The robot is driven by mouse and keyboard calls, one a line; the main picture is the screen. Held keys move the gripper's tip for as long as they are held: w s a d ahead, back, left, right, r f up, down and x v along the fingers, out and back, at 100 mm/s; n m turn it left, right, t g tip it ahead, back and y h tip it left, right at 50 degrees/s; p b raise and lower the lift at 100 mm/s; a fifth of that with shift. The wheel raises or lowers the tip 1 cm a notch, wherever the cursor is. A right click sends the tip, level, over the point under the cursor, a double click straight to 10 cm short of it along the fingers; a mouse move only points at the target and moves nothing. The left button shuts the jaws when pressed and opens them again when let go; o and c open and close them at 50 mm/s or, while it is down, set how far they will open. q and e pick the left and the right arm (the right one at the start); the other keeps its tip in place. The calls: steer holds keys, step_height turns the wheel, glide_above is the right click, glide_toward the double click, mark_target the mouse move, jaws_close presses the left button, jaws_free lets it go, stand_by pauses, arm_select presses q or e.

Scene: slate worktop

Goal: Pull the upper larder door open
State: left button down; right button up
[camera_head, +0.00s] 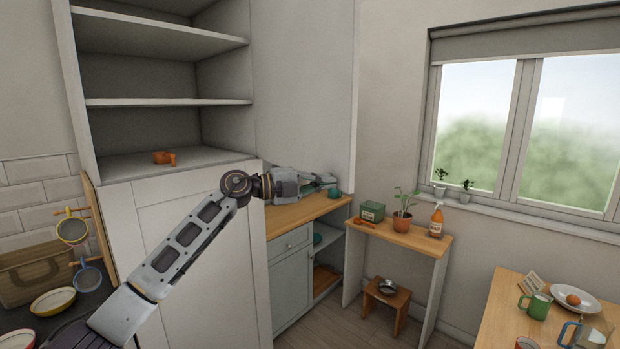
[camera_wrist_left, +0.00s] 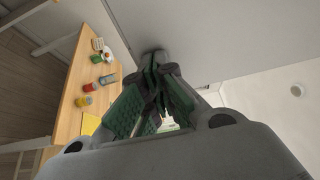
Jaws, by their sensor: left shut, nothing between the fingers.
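The upper larder door (camera_head: 305,85) is a plain pale panel standing wide open at the right of the larder (camera_head: 90,120), whose shelves are exposed. My left arm reaches across the closed lower door (camera_head: 195,240). My left gripper (camera_head: 328,181) is shut and empty by the bottom edge of the upper door, toward its free side. In the wrist view its fingers (camera_wrist_left: 155,95) are together, with a pale panel (camera_wrist_left: 215,35), likely the door, beside them. I cannot tell if they touch it. The door's handle is not visible. My right gripper is not in view.
A small orange cup (camera_head: 165,157) lies on the lowest exposed shelf. A wooden counter (camera_head: 295,212) runs behind the gripper. A side table with a potted plant (camera_head: 402,222) and spray bottle (camera_head: 437,220) stands right of it. A stool (camera_head: 386,298) is below.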

mark_target(337, 178)
arm_select(q)
steer(key=x, duration=0.2)
steer(key=w+p+x, duration=0.1)
steer(key=x, duration=0.1)
steer(key=shift+a+r, duration=0.15)
steer(key=shift+w+d+p, duration=0.45)
steer(key=shift+w+d, duration=0.15)
steer(key=shift+d, duration=0.2)
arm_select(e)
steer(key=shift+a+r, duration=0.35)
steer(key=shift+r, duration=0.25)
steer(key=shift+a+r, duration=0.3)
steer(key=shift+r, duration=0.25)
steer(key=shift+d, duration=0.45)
arm_select(q)
steer(key=shift+a, duration=0.15)
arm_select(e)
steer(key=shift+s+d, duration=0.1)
